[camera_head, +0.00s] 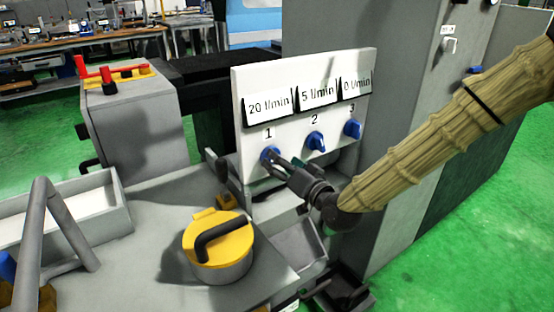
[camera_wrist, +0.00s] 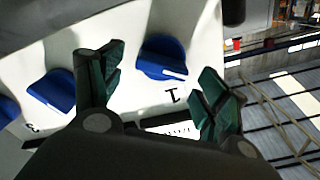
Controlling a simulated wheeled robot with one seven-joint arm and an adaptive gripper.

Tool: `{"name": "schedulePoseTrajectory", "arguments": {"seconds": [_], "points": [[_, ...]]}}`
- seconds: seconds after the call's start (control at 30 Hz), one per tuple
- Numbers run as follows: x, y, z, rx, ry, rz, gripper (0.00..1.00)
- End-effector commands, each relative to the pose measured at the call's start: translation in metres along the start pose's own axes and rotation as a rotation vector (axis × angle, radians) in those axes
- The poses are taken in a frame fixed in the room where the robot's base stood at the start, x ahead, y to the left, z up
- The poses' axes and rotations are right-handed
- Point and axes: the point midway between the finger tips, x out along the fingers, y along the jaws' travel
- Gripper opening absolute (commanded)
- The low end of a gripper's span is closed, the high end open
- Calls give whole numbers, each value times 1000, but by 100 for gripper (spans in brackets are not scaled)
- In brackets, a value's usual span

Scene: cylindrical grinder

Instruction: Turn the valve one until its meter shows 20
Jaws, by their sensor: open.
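Valve one (camera_head: 269,154) is a blue knob under the label 1 on a white panel (camera_head: 300,130). Its meter (camera_head: 269,104) reads 20 l/min. Valve two (camera_head: 315,140), under a meter (camera_head: 317,92) reading 5 l/min, and valve three (camera_head: 352,129), under a meter (camera_head: 356,82) reading 0 l/min, are to its right. My gripper (camera_head: 276,160) is at valve one and partly covers it. In the wrist view my gripper (camera_wrist: 158,90) is open, with its green-padded fingers apart and valve one (camera_wrist: 163,57) in view between and beyond them. Contact cannot be told.
A yellow-lidded pot (camera_head: 218,245) with a black handle stands on the grey machine bed, left of my gripper. A grey box (camera_head: 140,120) with red levers is behind at left. A tall grey cabinet (camera_head: 400,100) stands right of the panel.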

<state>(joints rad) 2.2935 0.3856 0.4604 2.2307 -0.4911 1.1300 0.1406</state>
Motion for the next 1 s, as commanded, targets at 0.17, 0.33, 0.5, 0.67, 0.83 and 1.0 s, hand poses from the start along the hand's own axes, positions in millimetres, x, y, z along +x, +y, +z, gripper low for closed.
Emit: {"name": "schedulePoseTrajectory", "arguments": {"seconds": [0.17, 0.33, 0.5, 0.67, 0.83, 1.0], "points": [[-34, 0, 0, 2, 0, 1, 75], [-62, 0, 0, 1, 0, 0, 75], [-80, 1, 0, 1, 0, 1, 75], [-86, 0, 0, 0, 1, 0, 75], [-87, 0, 0, 0, 1, 0, 75], [-87, 0, 0, 0, 1, 0, 75]]}}
